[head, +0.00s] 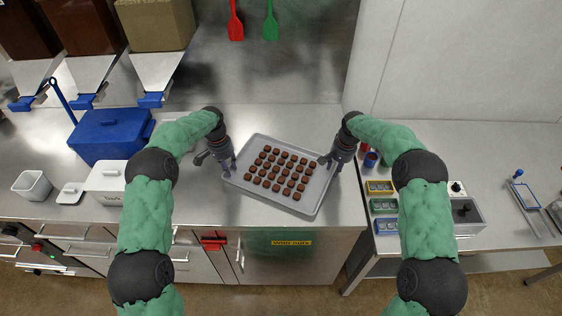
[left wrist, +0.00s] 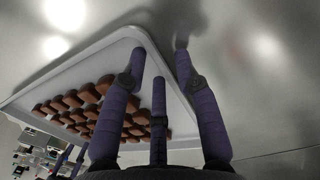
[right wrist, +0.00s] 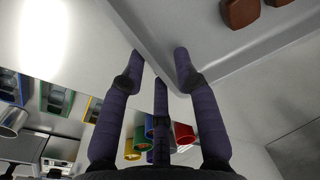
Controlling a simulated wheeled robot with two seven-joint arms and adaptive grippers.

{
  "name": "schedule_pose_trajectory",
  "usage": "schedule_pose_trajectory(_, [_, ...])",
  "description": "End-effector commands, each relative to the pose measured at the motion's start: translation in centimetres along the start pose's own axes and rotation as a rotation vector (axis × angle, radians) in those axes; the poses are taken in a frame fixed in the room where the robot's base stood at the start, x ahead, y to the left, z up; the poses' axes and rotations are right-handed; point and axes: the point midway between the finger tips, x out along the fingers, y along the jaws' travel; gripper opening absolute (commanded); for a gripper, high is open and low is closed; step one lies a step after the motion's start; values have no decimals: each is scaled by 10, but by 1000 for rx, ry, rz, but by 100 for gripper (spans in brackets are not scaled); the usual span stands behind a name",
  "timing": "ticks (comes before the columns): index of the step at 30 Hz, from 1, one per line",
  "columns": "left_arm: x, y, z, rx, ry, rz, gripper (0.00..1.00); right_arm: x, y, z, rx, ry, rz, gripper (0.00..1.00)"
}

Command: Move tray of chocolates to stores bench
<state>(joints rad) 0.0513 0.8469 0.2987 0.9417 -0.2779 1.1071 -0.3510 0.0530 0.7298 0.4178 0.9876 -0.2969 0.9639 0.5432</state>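A pale grey tray (head: 318,195) with rows of brown chocolates (head: 281,172) lies on the steel bench (head: 270,211) in the head view, turned slightly askew. My left gripper (head: 227,168) is at its left edge. In the left wrist view the fingers (left wrist: 160,52) stand apart, on either side of the tray rim (left wrist: 70,60). My right gripper (head: 328,162) is at the tray's right edge. In the right wrist view its fingers (right wrist: 160,52) are apart around the rim (right wrist: 160,40). Finger contact with the rim is not clear.
A lower bench (head: 485,145) stands to the right, with coloured small boxes (head: 383,205), cups (head: 371,159) and a grey container (head: 466,212) near its left side. Its back part is clear. A blue lidded box (head: 110,135) and white containers (head: 106,180) stand at left.

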Motion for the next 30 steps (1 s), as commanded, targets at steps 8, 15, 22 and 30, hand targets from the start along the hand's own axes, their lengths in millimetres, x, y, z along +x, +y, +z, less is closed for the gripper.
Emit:
schedule_pose_trajectory(8, [-17, -1, -1, 0, 3, -2, 31, 0, 0, 0, 0, 0, 0, 31])
schedule_pose_trajectory(15, [-63, 0, -1, -1, 4, -1, 31, 0, 0, 0, 0, 0, 0, 31])
schedule_pose_trajectory(22, [-101, 0, -1, 0, 1, -1, 31, 0, 0, 0, 0, 0, 0, 31])
schedule_pose_trajectory(30, [-119, 0, 0, 0, 0, 0, 31, -2, 0, 0, 0, 1, 0, 31])
